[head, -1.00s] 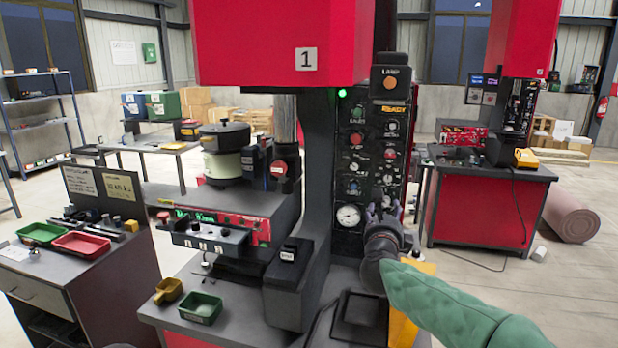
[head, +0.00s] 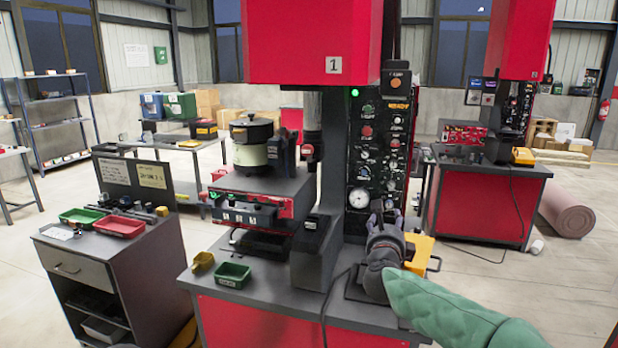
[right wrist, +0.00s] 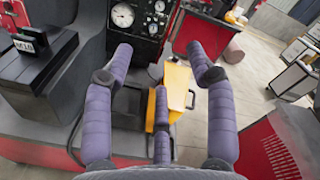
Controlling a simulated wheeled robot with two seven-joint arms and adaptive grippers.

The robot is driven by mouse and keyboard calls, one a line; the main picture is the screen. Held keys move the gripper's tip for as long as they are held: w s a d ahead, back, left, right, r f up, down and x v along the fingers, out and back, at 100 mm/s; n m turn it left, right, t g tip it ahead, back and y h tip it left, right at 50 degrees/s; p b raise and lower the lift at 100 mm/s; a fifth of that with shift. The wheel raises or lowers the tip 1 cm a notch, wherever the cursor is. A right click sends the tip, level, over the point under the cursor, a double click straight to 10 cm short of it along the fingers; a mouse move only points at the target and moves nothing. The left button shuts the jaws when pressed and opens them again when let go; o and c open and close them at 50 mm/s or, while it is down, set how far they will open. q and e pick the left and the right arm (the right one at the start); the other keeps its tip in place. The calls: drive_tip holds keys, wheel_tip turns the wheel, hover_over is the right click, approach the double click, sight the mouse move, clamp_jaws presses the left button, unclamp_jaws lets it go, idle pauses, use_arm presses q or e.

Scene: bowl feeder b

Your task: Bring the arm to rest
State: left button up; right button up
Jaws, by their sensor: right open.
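My right gripper (head: 384,216) is in front of the lower end of the press's control panel (head: 378,140), above the right side of the press table (head: 262,309). Its arm comes in from the lower right in a green sleeve. In the right wrist view the gripper (right wrist: 162,75) has its padded fingers spread, with nothing between them. A yellow box (right wrist: 178,90) with a dark handle lies beyond and below the fingers; it also shows in the head view (head: 421,252), partly hidden by the gripper.
The bowl feeder (head: 252,150) stands on the press bed. A green tray (head: 233,275) and a yellow scoop (head: 203,262) lie at the table's front left. A side cabinet (head: 80,265) with green and red trays stands left. Open floor lies to the right.

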wheel_tip(320, 180, down, 19)
drive_tip(key=a+n+g+y, duration=0.2)
drive_tip(key=n+g+y, duration=0.1)
drive_tip(key=n, duration=0.5)
drive_tip(key=s+a+f+n+g+y+p, duration=0.15)
drive_tip(key=s+f+n, duration=0.25)
drive_tip(key=f, duration=0.6)
drive_tip(key=s+a+f+n+g+y, duration=0.1)
drive_tip(key=s+f+n+g, duration=0.25)
drive_tip(key=f, duration=0.65)
drive_tip(key=s+a+f+n+g+y+p, duration=0.15)
drive_tip(key=s+f+n+g, duration=0.35)
drive_tip(key=s+f, duration=1.1)
drive_tip(key=s+a+f+n+g, duration=0.1)
drive_tip(key=s+n+g, duration=0.1)
drive_tip(key=s, duration=0.7)
drive_tip(key=s+a+f+n+g+y, duration=0.1)
drive_tip(key=s+n, duration=0.3)
drive_tip(key=s, duration=0.5)
drive_tip(key=shift+a+f+g+y+p, duration=0.35)
drive_tip(key=shift+a+f, duration=0.2)
drive_tip(key=shift+a, duration=0.2)
